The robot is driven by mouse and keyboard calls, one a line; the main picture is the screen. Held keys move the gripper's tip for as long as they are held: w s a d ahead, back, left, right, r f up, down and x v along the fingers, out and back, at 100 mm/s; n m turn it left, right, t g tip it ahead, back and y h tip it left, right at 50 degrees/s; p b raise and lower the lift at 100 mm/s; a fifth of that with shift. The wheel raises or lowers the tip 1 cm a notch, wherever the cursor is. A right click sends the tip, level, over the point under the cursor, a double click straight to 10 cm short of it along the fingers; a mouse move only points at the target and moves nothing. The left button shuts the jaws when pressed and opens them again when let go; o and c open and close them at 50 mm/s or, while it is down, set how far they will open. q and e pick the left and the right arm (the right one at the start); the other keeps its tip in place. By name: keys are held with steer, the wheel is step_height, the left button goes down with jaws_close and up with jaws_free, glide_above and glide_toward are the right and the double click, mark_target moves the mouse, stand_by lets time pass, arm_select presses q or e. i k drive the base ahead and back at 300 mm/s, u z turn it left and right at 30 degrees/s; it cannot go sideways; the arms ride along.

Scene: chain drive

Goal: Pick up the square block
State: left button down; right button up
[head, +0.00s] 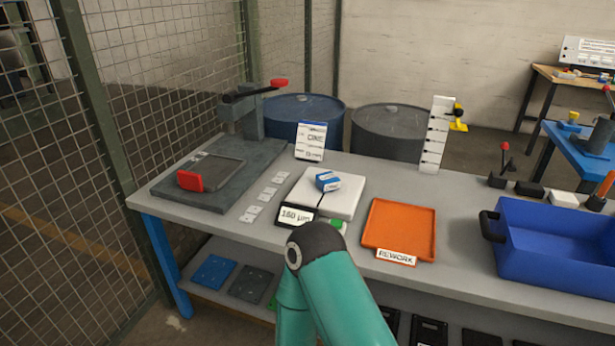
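A small blue and white block (327,181) sits on a white square plate (345,201) near the middle of the bench. A red block-like piece (190,181) stands on the front edge of a dark grey plate at the left. I cannot tell for certain which of these is the square block. A teal arm of mine rises from the bottom in front of the bench. Neither gripper shows in the head view.
The grey bench (462,214) carries a display reading about 160 µm (296,215), an orange REWORK tray (427,222) and a blue bin (548,272). A lever press (243,115) stands at the back left. Wire fencing (50,150) closes the left side.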

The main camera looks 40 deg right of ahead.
mark_target(327, 182)
steer(key=z, duration=0.3)
steer(key=i, duration=0.75)
steer(key=z, duration=0.7)
steer(key=k, duration=0.7)
steer(key=z, duration=0.2)
steer(key=i, duration=0.7)
steer(key=u, duration=0.05)
